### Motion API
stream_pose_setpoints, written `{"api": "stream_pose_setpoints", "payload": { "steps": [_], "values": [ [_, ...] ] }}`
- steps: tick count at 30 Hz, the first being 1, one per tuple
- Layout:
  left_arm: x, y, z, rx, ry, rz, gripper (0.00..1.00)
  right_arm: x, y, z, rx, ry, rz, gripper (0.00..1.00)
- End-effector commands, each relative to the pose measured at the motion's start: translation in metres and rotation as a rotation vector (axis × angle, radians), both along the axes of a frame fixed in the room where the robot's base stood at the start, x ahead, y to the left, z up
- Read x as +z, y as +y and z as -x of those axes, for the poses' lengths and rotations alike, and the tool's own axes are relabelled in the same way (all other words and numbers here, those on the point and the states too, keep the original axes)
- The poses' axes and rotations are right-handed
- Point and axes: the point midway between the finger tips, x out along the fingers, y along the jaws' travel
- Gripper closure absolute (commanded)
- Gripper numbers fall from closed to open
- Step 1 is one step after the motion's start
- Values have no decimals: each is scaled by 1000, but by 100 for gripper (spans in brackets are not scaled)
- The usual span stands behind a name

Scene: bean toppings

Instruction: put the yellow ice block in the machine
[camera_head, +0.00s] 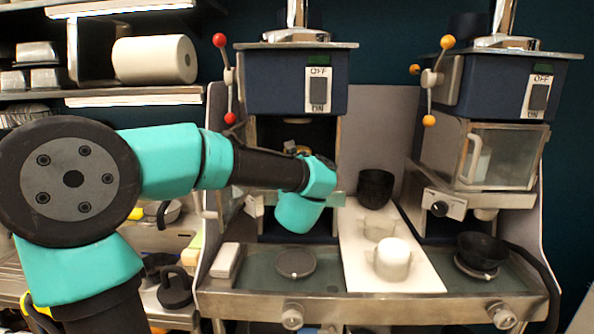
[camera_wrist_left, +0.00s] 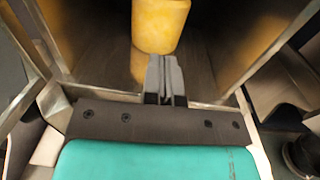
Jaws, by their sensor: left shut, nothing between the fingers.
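The yellow ice block (camera_wrist_left: 160,24) is upright inside the open chamber of the left machine (camera_head: 296,80), just beyond my left fingertips in the wrist view. My left gripper (camera_wrist_left: 164,72) is shut and empty. Its tips are very near the block's lower edge; I cannot tell if they touch. In the head view, my left arm reaches from the left to the front of this machine. There, only a small yellowish bit of the block shows in the dark opening, and the fingers are hard to make out. My right gripper is not in view.
A second machine (camera_head: 500,85) with a closed clear door stands on the right. Between them, a white board (camera_head: 358,268) holds a white cup (camera_head: 393,259) and a black cup (camera_head: 375,188). The left machine's door frame is close beside my left gripper.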

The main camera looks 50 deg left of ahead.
Motion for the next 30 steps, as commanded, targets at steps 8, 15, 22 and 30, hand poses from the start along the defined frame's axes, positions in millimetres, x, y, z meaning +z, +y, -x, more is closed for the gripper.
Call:
{"api": "stream_pose_setpoints", "payload": {
  "steps": [8,15,22,30],
  "values": [
    [0,-36,33,-2,-1,1,100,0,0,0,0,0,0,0],
    [0,-46,42,1,1,0,100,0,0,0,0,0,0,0],
    [0,-46,42,1,1,0,100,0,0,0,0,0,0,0],
    [-2,-48,39,-12,11,-4,100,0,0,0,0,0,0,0]
  ]
}}
